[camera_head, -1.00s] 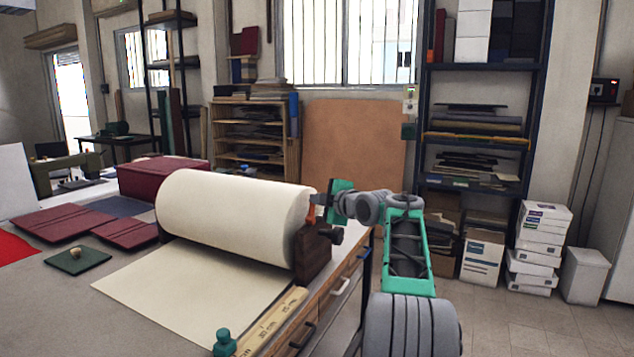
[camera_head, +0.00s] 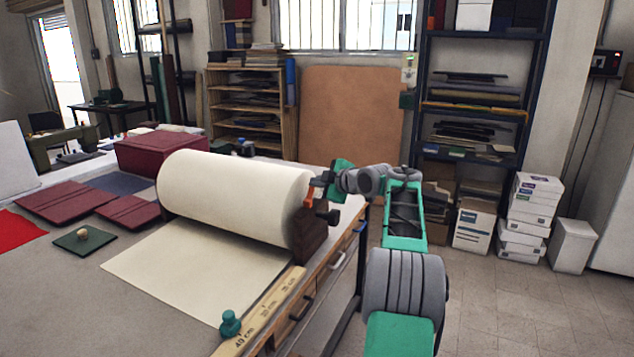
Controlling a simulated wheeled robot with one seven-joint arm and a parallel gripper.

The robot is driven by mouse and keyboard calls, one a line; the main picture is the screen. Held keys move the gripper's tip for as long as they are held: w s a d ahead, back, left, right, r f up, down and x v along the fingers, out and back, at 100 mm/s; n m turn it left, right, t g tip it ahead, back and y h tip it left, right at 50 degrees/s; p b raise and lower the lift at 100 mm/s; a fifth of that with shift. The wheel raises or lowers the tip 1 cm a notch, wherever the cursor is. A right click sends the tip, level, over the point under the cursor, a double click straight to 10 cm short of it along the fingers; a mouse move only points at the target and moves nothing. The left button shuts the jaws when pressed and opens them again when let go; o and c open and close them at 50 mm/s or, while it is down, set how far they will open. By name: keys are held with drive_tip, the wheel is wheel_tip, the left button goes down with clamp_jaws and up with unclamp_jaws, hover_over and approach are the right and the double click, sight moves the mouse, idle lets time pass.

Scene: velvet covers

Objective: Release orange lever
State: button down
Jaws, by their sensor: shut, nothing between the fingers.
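The orange lever (camera_head: 308,198) is a small upright piece at the right end of the big cream roll (camera_head: 235,196). It stands by the dark wooden roll holder (camera_head: 309,235), which has a black knob on its right. My gripper (camera_head: 320,184) is just to the right of the lever's top, close to it. It is shut with nothing between its fingers. The fingertips are small and dark here, and I cannot tell whether they touch the lever. My arm reaches in from the lower right.
A cream sheet (camera_head: 200,270) runs from the roll onto the table. A wooden ruler (camera_head: 262,312) with a green knob (camera_head: 230,323) lies along the front edge. Maroon covers (camera_head: 75,198) and a green pad (camera_head: 83,240) lie left.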

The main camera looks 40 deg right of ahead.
drive_tip(key=shift+a, duration=0.1)
drive_tip(key=a+r+b+v, duration=0.1)
drive_tip(key=b+v, duration=0.3)
drive_tip(key=v, duration=0.8)
drive_tip(key=shift+s+a, duration=0.2)
drive_tip(key=shift+a, duration=0.55)
drive_tip(key=shift+r, duration=0.15)
